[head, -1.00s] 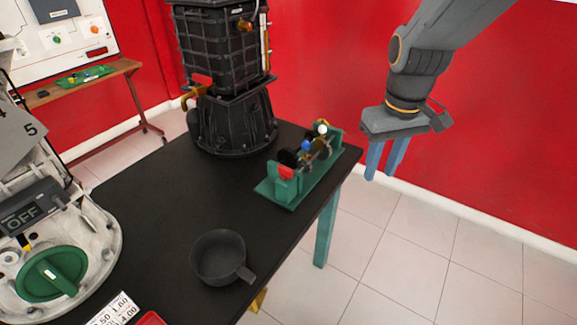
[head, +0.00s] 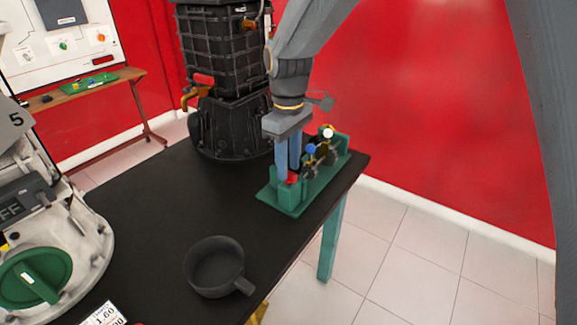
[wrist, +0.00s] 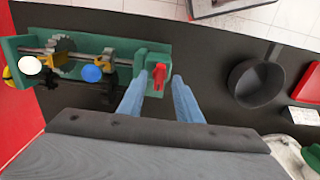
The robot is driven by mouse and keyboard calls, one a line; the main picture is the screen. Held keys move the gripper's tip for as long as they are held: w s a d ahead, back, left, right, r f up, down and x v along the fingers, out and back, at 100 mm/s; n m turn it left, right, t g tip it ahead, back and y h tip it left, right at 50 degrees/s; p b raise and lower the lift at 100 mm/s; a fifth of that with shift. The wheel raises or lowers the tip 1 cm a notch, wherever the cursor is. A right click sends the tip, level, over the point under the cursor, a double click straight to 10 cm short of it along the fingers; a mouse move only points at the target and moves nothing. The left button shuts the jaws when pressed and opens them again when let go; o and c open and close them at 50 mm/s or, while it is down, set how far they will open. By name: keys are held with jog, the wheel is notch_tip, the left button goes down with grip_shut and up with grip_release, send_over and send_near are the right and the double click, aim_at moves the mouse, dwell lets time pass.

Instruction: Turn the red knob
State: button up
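The red knob (wrist: 159,75) sits on the end block of a green gear trainer (head: 318,187), which stands near the right edge of the black table. In the head view only a bit of the red knob (head: 292,178) shows behind my fingers. My gripper (head: 288,177) points down at that end of the trainer. In the wrist view my gripper (wrist: 158,84) has its two blue fingers apart, with the knob between and just beyond their tips. There is a gap on both sides of the knob, and I see no contact.
The trainer also carries a blue knob (wrist: 92,73), a white knob (wrist: 30,65) and gears. A dark pan (head: 214,267) stands on the black table (head: 150,200). A tall black engine (head: 230,125) stands behind my gripper. A machine with a green dial (head: 35,277) is at left.

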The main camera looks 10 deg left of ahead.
jog(key=shift+f, duration=0.7)
grip_shut()
